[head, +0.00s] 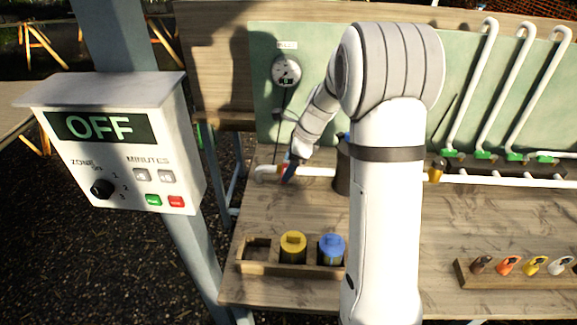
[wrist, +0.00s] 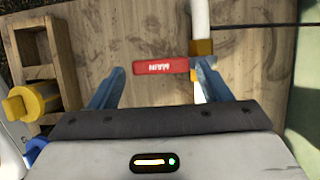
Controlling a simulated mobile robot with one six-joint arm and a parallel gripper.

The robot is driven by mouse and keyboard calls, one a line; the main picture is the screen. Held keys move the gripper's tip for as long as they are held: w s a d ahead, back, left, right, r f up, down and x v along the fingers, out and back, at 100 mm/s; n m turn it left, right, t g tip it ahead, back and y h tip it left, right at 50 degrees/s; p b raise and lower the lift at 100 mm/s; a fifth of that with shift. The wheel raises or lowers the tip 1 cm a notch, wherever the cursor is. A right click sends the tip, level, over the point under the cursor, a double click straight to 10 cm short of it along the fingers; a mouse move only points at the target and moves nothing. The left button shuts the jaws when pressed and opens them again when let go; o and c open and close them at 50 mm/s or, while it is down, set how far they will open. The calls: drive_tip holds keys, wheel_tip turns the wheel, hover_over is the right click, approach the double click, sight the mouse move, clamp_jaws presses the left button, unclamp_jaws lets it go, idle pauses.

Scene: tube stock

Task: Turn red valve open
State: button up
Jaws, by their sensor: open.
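The red valve handle (wrist: 160,67), marked MAIN, shows in the wrist view. It lies across the line of the white pipe (wrist: 201,20), with its right end at the brass valve body (wrist: 202,47). My gripper (wrist: 158,84) is open, with one blue finger near each end of the handle. The right finger is close to the pipe and valve body; I cannot tell whether it touches. In the head view my gripper (head: 290,167) is at the left end of the white pipe (head: 320,171), and the handle is mostly hidden there.
A wooden rack (head: 262,268) holds a yellow-capped container (head: 293,248) and a blue-capped one (head: 332,250). A control box (head: 120,140) reading OFF stands at the left. A gauge (head: 286,71) hangs on the green back panel. Colored tags stand in a holder (head: 520,280) at the right.

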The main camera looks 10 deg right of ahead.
drive_tip(key=shift+x, duration=1)
drive_tip(key=shift+c, duration=0.2)
